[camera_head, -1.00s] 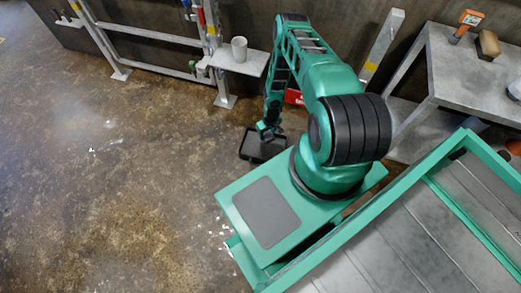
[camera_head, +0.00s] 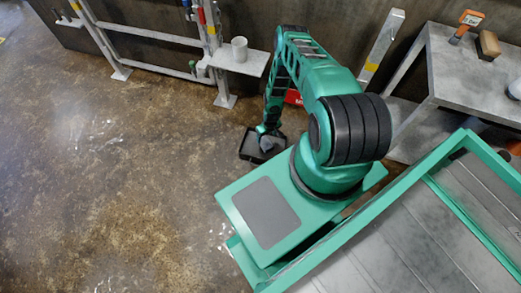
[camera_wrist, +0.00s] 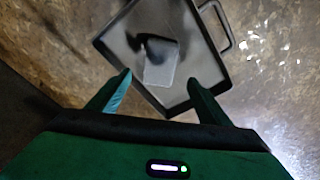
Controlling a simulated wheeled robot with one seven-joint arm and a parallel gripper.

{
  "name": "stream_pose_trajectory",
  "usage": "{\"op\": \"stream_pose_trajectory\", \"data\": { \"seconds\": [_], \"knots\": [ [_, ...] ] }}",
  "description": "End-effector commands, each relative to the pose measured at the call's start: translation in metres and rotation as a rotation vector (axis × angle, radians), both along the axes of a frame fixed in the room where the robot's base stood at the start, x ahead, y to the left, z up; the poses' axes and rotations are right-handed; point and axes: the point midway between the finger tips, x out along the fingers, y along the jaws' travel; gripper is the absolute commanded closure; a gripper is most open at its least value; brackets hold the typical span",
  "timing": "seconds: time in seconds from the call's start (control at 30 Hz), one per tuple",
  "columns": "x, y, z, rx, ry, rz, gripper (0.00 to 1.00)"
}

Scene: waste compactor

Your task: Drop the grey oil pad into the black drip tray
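The black drip tray (camera_head: 246,156) sits on the floor beside my base, and its rim and wire-like handle (camera_wrist: 228,25) show in the wrist view. The grey oil pad (camera_wrist: 160,70) appears within the tray's outline, clear of my fingers, with a dark patch over its upper left part. I cannot tell whether it lies flat on the tray floor. It also shows as a small grey shape in the head view (camera_head: 267,144). My gripper (camera_wrist: 159,80) is above the tray with its two green fingers spread apart and nothing between them.
A wall-side shelf with a white mug (camera_head: 239,49) stands behind the tray. A grey table (camera_head: 460,75) with an orange-handled tool (camera_head: 468,22) and a brown block (camera_head: 487,43) is at the right. The concrete floor to the left is clear.

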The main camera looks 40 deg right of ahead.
Motion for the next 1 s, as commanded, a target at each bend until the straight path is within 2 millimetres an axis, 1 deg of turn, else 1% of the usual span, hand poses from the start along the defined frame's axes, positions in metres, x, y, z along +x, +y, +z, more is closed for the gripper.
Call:
{"op": "stream_pose_trajectory", "data": {
  "seconds": [0.17,0.27,0.37,0.7,0.8,1.0],
  "knots": [
    [0.0,0.0,0.002,0.0,0.0,0.0,0.28],
    [-0.001,0.0,0.01,0.0,0.0,0.001,0.28],
    [-0.001,0.0,0.023,0.0,-0.001,0.002,0.28],
    [-0.009,0.0,0.08,0.0,0.001,0.002,0.28],
    [-0.011,0.0,0.092,-0.001,0.001,0.001,0.28],
    [-0.013,0.0,0.105,-0.001,0.0,0.0,0.28]
  ]
}}
